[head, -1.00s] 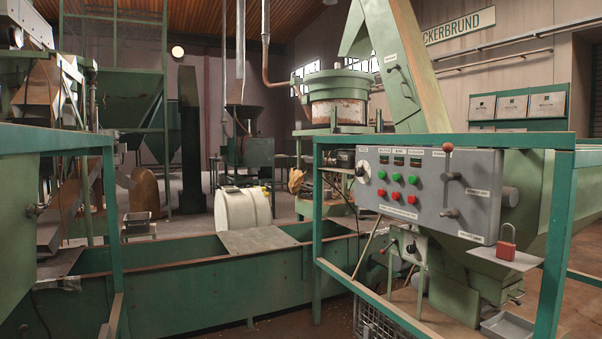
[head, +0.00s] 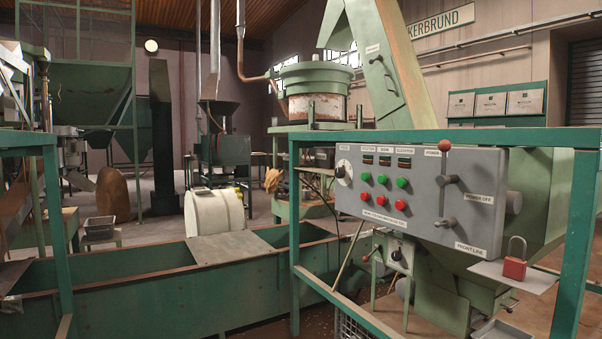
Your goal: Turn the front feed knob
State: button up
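The grey control panel (head: 425,225) is fixed in a green frame at the right. A round pale knob with a dark centre (head: 344,172) sits at its upper left, under a small label that seems to read "FEED". I cannot read its pointer setting. A smaller grey box (head: 405,245) below the panel carries a small dark knob (head: 396,255) and has a red-ball lever (head: 366,258) at its left. I cannot tell from the labels which knob is the front feed one. My gripper is not in view, and nothing covers either knob.
Green and red buttons (head: 382,180) and a red-topped lever (head: 445,147) share the panel. A red padlock (head: 514,268) stands on a small shelf at the right. The green frame post (head: 294,240) and low rail (head: 350,304) stand before the lower box. A long green trough (head: 150,295) lies left.

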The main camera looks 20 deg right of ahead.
aim_at(340, 172)
jog(key=z, duration=0.2)
jog(key=i, duration=0.95)
jog(key=z, duration=0.5)
